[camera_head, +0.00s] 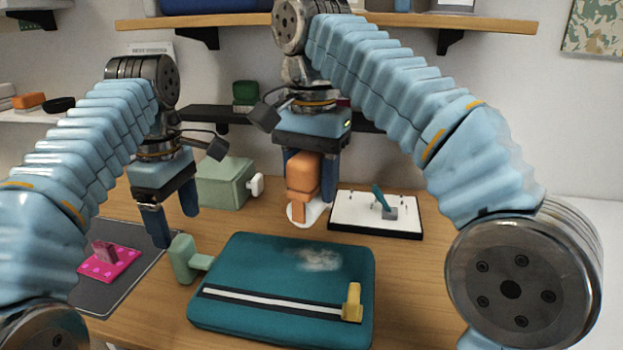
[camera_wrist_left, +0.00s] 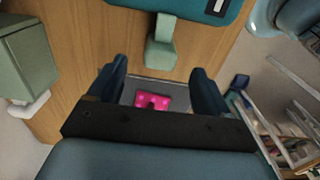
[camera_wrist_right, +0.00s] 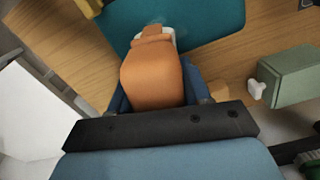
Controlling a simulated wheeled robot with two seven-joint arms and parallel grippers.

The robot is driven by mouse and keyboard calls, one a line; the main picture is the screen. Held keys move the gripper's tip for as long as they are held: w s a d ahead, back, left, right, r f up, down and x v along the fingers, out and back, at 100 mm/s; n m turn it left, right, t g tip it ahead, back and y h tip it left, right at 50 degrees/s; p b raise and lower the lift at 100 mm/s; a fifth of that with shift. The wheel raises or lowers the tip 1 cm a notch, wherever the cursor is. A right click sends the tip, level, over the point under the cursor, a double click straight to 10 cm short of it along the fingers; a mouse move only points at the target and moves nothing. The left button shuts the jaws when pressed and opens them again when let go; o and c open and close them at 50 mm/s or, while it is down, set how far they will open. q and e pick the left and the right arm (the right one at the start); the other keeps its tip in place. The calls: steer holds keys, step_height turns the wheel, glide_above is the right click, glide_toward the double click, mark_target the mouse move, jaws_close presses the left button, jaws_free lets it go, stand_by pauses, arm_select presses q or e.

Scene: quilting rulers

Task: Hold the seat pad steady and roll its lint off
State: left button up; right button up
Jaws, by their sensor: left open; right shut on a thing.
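The teal seat pad (camera_head: 250,275) lies on the wooden table, with a whitish lint patch (camera_head: 318,259) near its back edge. A black and white strip crosses it, with a yellow block (camera_head: 352,302) at its right end. A green handle (camera_head: 184,260) sticks out at the pad's left side. My right gripper (camera_head: 306,185) is shut on an orange lint roller (camera_head: 304,172) with a white lower end, held behind the pad; the roller also shows in the right wrist view (camera_wrist_right: 152,75). My left gripper (camera_head: 175,220) is open and empty, above and behind the green handle.
A dark mat (camera_head: 130,285) at the left bears a pink patterned piece (camera_head: 108,264). A pale green box (camera_head: 222,182) with a white knob stands behind. A white board (camera_head: 377,213) with a teal-handled item lies at the back right. Shelves (camera_head: 330,18) run along the wall.

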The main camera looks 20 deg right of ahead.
mark_target(185, 256)
arm_select(q)
step_height(185, 256, down, 10)
steer(key=shift+s+f+b, duration=0.1)
steer(key=shift+b, duration=0.25)
arm_select(e)
steer(key=shift+f, duration=0.35)
arm_select(q)
steer(key=c, duration=1.4)
steer(key=o, duration=1.4)
steer(key=shift+r+p, duration=0.35)
steer(key=shift+r, duration=0.6)
arm_select(e)
steer(key=shift+r, duration=0.35)
